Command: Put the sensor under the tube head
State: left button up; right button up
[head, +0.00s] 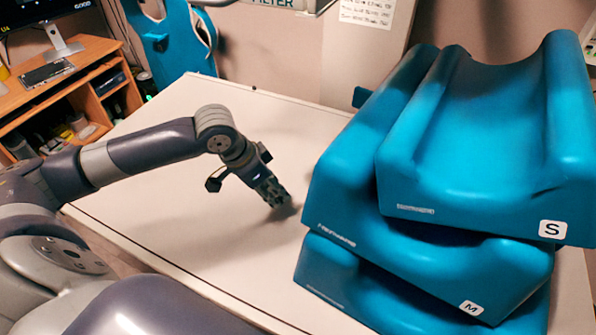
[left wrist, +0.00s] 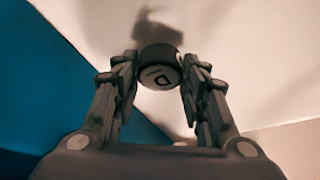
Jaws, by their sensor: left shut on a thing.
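The sensor (left wrist: 158,76) looks like a small dark round puck with a pale marked face in the left wrist view. My left gripper (left wrist: 160,66) is shut on it, one finger on each side. In the head view my left gripper (head: 280,197) points down low over the white table (head: 190,225), just left of the blue cushions. The sensor is hard to make out there, and I cannot tell whether it touches the table. The tube head is not clearly in view. My right gripper is not in view.
A stack of blue moulded cushions (head: 480,140) marked S and M fills the table's right side, close to my left gripper. The table is bare behind and left of the gripper. A wooden desk (head: 75,75) stands at the far left.

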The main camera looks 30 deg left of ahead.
pick_arm(q)
jog(key=w, duration=0.3)
jog(key=w+d+p, duration=0.1)
jog(key=w, duration=0.2)
jog(key=w+f+p, duration=0.1)
jog(key=w, duration=0.2)
jog(key=shift+w+d, duration=0.2)
jog(key=shift+w, duration=0.45)
notch_tip(320, 180, down, 3)
jog(key=shift+r+p, duration=0.15)
jog(key=shift+p, duration=0.35)
jog(key=shift+f, duration=0.45)
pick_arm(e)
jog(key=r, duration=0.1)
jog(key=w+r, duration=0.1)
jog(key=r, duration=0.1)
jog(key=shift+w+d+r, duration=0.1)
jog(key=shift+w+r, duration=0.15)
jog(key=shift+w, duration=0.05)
pick_arm(q)
jog(key=shift+f, duration=0.1)
jog(key=o, duration=1.2)
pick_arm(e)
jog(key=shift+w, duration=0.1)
pick_arm(q)
jog(key=b+v, duration=0.1)
jog(key=v, duration=1.1)
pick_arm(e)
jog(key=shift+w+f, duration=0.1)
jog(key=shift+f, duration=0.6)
